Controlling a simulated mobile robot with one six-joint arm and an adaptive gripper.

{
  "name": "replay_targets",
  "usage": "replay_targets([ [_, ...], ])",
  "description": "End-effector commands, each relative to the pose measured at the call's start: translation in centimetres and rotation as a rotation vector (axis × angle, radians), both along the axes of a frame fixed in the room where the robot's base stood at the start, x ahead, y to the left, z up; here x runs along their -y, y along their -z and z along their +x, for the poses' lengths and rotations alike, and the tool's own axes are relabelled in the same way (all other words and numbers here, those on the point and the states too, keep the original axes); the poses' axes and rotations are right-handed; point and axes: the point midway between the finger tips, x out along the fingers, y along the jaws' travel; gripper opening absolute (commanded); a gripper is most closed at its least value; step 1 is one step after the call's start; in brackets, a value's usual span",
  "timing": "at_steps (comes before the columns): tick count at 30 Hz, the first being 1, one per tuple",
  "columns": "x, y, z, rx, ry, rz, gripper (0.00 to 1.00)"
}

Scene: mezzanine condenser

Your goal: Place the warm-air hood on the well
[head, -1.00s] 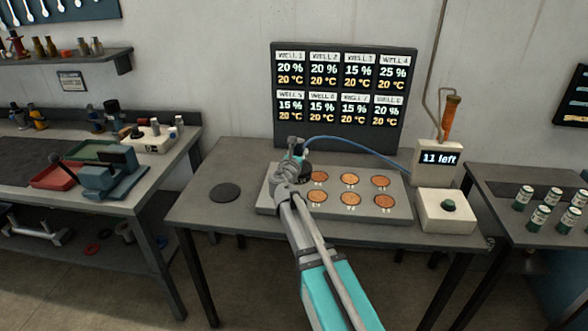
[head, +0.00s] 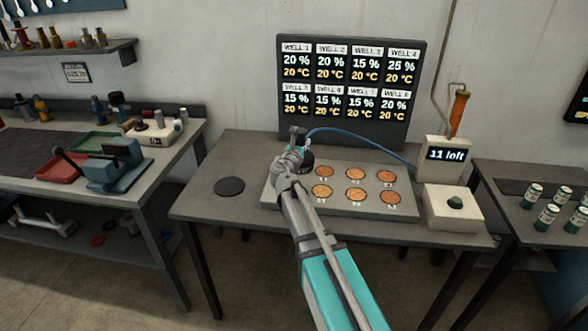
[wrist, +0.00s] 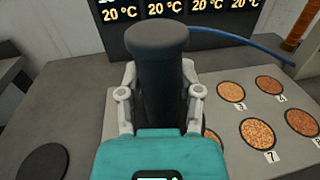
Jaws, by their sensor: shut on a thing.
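My gripper (wrist: 159,88) is shut on the warm-air hood (wrist: 158,55), a dark upright cylinder with a blue hose. In the head view my gripper (head: 292,158) and the hood (head: 308,160) are over the left end of the pale well plate (head: 400,207). Two rows of round wells with orange-brown filling show, such as well 7 (wrist: 257,132) and well 3 (wrist: 231,92). The leftmost wells are hidden behind my gripper and the hood. I cannot tell whether the hood touches the plate.
A display board (head: 350,110) behind lists well percentages, all at 20 °C. A dark round pad (head: 229,186) lies left of the plate. The blue hose (head: 360,136) arches behind.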

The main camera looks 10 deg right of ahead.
Motion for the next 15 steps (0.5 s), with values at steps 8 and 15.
replay_targets([
  [8,-1.9,-1.9,0.3,0.002,0.0,-0.001,0.0],
  [15,-3.3,-2.8,0.4,0.002,0.001,-0.001,0.0],
])
